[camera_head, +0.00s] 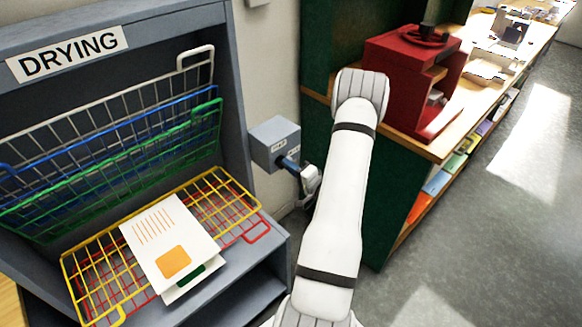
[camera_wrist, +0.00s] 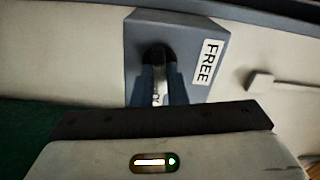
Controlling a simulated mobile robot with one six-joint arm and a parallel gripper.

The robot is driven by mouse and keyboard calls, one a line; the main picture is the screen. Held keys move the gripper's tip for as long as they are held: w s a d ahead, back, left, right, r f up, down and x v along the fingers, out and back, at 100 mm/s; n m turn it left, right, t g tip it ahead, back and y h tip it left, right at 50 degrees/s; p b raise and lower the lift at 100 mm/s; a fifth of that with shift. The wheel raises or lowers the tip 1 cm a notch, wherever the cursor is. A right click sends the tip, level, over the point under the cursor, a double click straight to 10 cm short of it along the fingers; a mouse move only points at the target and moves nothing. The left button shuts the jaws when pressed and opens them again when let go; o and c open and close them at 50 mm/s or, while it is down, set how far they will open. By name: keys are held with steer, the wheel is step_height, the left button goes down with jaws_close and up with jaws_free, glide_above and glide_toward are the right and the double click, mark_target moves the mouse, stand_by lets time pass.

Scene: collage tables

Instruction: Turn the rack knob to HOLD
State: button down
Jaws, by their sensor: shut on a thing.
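The knob (camera_wrist: 157,54) is a small dark piece on the face of a blue-grey box (camera_head: 274,142), which sits on the wall right of the drying rack (camera_head: 236,110). In the wrist view the box (camera_wrist: 190,32) carries a white label reading FREE (camera_wrist: 207,62), turned sideways, right of the knob. My gripper (camera_wrist: 160,85) is shut on the knob, its two blue fingers on either side of it. In the head view my gripper (camera_head: 290,163) reaches the box's face from the right. The fingers hide much of the knob, and no HOLD label is readable.
The rack, signed DRYING (camera_head: 68,54), has white, blue and green wire shelves (camera_head: 110,140) raised and yellow and red ones lowered.

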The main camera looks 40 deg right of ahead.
steer(key=shift+f+m, duration=0.1)
steer(key=shift+m, duration=1.1)
steer(key=c, duration=1.4)
jaws_free()
steer(key=shift+c, duration=0.2)
steer(key=s+b, duration=0.1)
steer(key=s, duration=0.6)
steer(key=shift+s+d+b, duration=0.3)
steer(key=shift+s, duration=0.1)
